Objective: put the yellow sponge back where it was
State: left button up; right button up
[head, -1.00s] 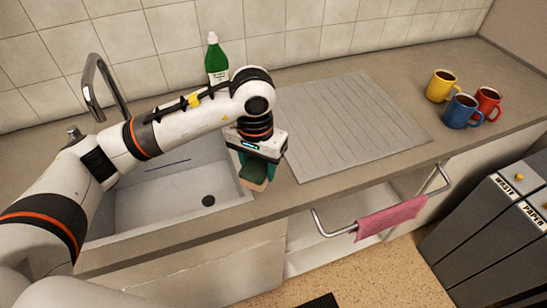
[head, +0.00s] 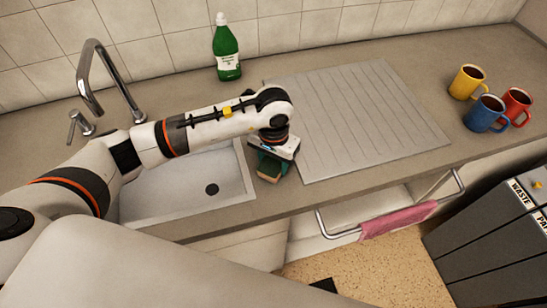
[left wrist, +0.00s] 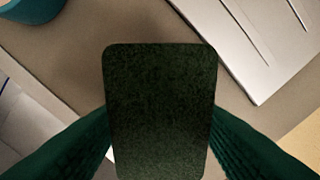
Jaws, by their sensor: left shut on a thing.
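The sponge (head: 268,173) has a dark green scouring top and a yellowish-tan underside. My left gripper (head: 271,164) is shut on it, with its teal fingers on either side. The sponge is over the counter strip between the sink (head: 165,195) and the ridged drainboard (head: 360,115). I cannot tell whether it touches the counter. In the left wrist view the sponge's green face (left wrist: 160,110) fills the middle, between the two teal fingers. My right gripper is not in view.
A green bottle (head: 227,55) stands behind, by the tiled wall. The tap (head: 100,80) is at the sink's back left. A teal round thing (left wrist: 30,8) shows in the left wrist view. Yellow (head: 467,82), blue (head: 485,115) and red (head: 516,105) mugs stand right. A pink cloth (head: 398,219) hangs in front.

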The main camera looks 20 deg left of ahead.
pick_arm(q)
jog(key=shift+f, duration=0.4)
jog(key=o, duration=0.9)
jog(key=shift+o, duration=0.2)
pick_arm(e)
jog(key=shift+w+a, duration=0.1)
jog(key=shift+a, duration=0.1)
